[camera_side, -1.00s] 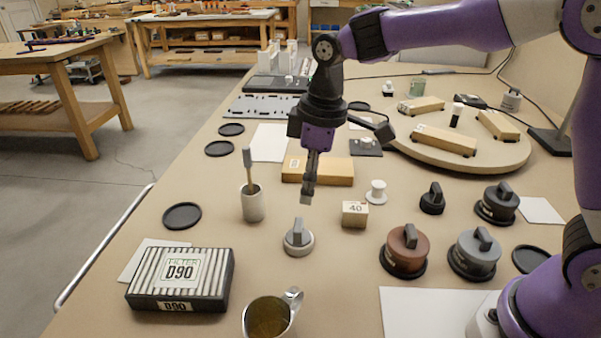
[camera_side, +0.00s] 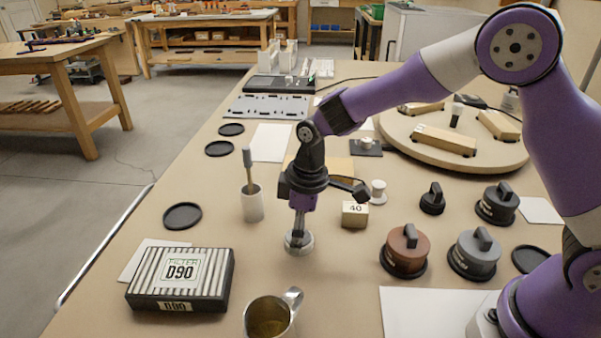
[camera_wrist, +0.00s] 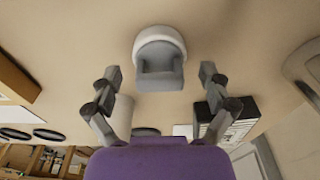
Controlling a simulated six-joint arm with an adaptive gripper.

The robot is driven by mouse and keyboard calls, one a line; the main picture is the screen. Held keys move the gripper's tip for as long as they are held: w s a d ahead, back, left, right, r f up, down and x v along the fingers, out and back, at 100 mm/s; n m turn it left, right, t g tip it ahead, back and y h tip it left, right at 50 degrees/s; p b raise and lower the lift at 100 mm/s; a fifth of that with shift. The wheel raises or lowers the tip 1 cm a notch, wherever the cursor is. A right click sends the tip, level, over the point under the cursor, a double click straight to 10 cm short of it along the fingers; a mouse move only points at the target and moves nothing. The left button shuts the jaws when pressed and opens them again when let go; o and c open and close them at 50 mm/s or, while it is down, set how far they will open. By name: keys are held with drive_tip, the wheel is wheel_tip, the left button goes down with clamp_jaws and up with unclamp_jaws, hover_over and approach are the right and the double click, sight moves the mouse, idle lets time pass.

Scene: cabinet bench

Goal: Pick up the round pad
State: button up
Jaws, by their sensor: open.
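The round pad appears to be the disc with a pale base and grey upright grip (camera_side: 300,246), standing on the bench in the side view. It also shows at the top centre of the wrist view (camera_wrist: 160,58), between the lines of the two fingers. My gripper (camera_side: 298,232) points down just over it, its fingertips at the grip and partly covering it. In the wrist view my gripper (camera_wrist: 159,72) is open, one finger on each side with gaps to the pad. I cannot tell whether the fingertips are level with the grip.
A small box marked 40 (camera_side: 355,214) stands close on the right, and a cup with a brush (camera_side: 252,204) on the left. A metal mug (camera_side: 270,318) and filter box (camera_side: 180,280) are nearer. Brown (camera_side: 405,250) and grey (camera_side: 474,254) knobbed discs stand right.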

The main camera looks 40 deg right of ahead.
drive_tip(key=c, duration=1.1)
